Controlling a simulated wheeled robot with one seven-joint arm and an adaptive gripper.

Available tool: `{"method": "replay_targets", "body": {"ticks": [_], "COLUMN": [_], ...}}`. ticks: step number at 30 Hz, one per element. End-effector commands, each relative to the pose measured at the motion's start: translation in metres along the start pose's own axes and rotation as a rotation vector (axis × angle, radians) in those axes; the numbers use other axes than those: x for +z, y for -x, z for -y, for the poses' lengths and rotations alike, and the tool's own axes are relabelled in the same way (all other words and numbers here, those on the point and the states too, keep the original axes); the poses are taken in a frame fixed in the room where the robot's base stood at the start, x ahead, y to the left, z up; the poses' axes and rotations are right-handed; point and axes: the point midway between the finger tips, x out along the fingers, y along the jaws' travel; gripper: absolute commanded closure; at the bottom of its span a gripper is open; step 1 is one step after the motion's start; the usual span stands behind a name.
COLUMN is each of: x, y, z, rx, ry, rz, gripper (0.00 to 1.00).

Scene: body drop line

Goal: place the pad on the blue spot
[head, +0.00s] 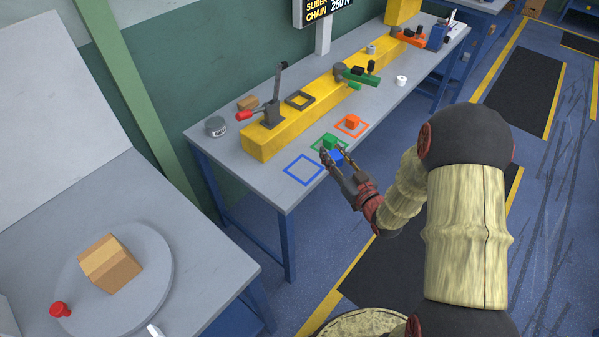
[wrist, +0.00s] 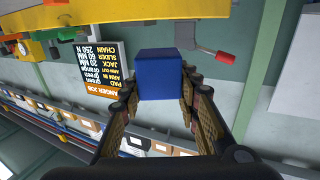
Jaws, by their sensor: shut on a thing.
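My gripper (head: 333,160) is over the near edge of the workbench, shut on a blue block (wrist: 160,75), the pad. In the wrist view the block sits between the tips of both fingers. In the head view only part of the blue block (head: 338,155) shows, largely hidden by the fingers. The blue spot, an outlined square (head: 290,164), is on the bench just left of my gripper; it is empty. I cannot tell the exact height of the block above the bench.
A green block (head: 330,141) and an orange block (head: 352,120) stand on outlined squares beyond my gripper. A yellow beam (head: 262,147) with a red-handled lever tool (head: 272,112) runs behind. A grey tin (head: 215,126) stands at the bench's left end. A lettered sign (wrist: 100,70) shows in the wrist view.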

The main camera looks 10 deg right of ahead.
Motion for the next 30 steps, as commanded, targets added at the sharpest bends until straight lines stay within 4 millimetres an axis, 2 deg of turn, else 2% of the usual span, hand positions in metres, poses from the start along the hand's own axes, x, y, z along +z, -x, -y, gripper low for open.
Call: {"method": "replay_targets", "body": {"ticks": [1, 10, 15, 26, 30], "x": [0.009, 0.040, 0.070, 0.092, 0.115], "y": [-0.011, -0.074, -0.095, -0.113, -0.115], "z": [0.006, 0.030, 0.036, 0.042, 0.043], "rx": [-0.007, -0.006, -0.003, -0.002, -0.001], "ry": [-0.001, -0.001, -0.002, -0.001, -0.001], "rz": [0.001, 0.001, 0.002, 0.002, 0.003], "gripper": [0.95, 0.95, 0.95, 0.95, 0.95]}}
